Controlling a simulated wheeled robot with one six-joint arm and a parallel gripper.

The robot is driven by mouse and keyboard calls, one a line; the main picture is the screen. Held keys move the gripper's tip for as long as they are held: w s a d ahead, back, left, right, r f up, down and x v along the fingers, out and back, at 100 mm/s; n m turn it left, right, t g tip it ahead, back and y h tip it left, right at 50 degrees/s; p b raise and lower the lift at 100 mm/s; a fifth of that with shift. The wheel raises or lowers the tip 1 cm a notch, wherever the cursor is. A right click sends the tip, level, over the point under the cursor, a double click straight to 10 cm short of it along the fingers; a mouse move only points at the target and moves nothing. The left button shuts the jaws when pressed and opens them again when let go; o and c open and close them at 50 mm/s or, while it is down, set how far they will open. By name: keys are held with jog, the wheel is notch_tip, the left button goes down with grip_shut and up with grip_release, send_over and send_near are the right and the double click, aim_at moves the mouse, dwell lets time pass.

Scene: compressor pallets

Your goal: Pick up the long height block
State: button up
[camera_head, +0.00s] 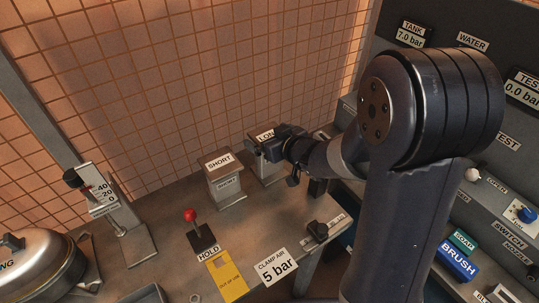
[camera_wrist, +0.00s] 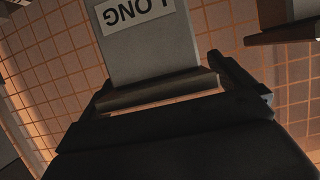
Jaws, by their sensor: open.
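The long height block (camera_head: 266,168) is a grey upright block on the bench, with a white label reading "LON" on its top in the head view; the rest of the label is hidden behind my gripper (camera_head: 280,155). In the wrist view the long block (camera_wrist: 152,52) shows its "LONG" label upside down, between the dark fingers of my gripper (camera_wrist: 170,85). The fingers are open on either side of the block. I cannot tell whether either finger touches it.
A shorter block marked SHORT (camera_head: 225,182) stands close to the left of the long block. A red-knobbed HOLD lever (camera_head: 196,228), a yellow tag (camera_head: 227,275) and a clamp air sign (camera_head: 274,267) are nearer. A tiled wall (camera_head: 190,80) rises behind.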

jog(key=c, duration=1.9)
jog(key=shift+w+r, duration=0.1)
jog(key=shift+r, duration=0.1)
jog(key=shift+c, duration=0.3)
